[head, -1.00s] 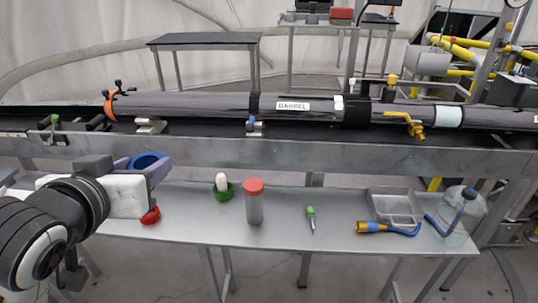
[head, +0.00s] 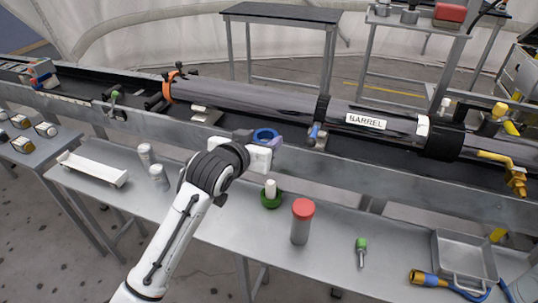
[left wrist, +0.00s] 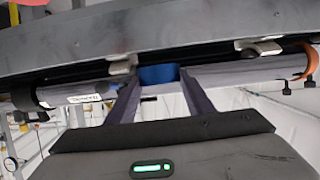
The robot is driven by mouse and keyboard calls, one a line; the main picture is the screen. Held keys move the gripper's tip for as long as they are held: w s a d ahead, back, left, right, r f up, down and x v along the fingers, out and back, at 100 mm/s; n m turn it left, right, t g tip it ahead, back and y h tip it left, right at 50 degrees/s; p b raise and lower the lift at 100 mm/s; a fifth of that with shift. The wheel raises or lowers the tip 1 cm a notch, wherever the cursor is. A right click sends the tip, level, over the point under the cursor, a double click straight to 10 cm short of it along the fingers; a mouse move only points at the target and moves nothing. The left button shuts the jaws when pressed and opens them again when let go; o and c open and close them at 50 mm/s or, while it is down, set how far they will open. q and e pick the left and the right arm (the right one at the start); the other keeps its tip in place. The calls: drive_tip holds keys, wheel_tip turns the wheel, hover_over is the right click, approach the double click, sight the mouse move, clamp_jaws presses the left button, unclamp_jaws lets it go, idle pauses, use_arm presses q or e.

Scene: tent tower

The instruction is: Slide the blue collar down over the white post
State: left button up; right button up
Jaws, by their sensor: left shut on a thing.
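The blue collar (head: 265,135) is a short ring held in my left gripper (head: 264,143), which is shut on it. The collar also shows between the two fingers in the left wrist view (left wrist: 158,75). The white post (head: 270,188) stands upright in a green base (head: 271,200) on the lower bench. In the head view the collar appears above the post, with a clear gap between them. I cannot tell whether the two are exactly in line. My right gripper is not in view.
The long dark barrel (head: 300,107) lies along the bench behind the collar. A red-capped jar (head: 302,222) stands right of the post. A green-handled tool (head: 361,250), a grey tray (head: 465,262) and a blue-and-yellow tool (head: 440,282) are farther right.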

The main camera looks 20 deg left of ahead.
use_arm(q)
drive_tip(key=p, duration=0.2)
hover_over(268, 190)
wheel_tip(268, 190, down, 9)
drive_tip(key=shift+s+d+f, duration=0.1)
drive_tip(key=shift+s+f, duration=0.05)
drive_tip(key=shift+f, duration=0.25)
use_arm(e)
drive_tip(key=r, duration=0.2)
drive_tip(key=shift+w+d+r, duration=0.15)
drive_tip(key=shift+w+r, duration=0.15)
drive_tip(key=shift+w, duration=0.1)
use_arm(q)
drive_tip(key=shift+s+f+b, duration=0.1)
drive_tip(key=shift+f+b, duration=1.75)
drive_tip(key=shift+f, duration=1.6)
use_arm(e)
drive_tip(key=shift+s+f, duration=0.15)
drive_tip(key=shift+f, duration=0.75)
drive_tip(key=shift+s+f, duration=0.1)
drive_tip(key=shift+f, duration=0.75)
use_arm(q)
drive_tip(key=shift+f, duration=0.1)
drive_tip(key=shift+f+b, duration=0.9)
drive_tip(key=shift+f, duration=0.55)
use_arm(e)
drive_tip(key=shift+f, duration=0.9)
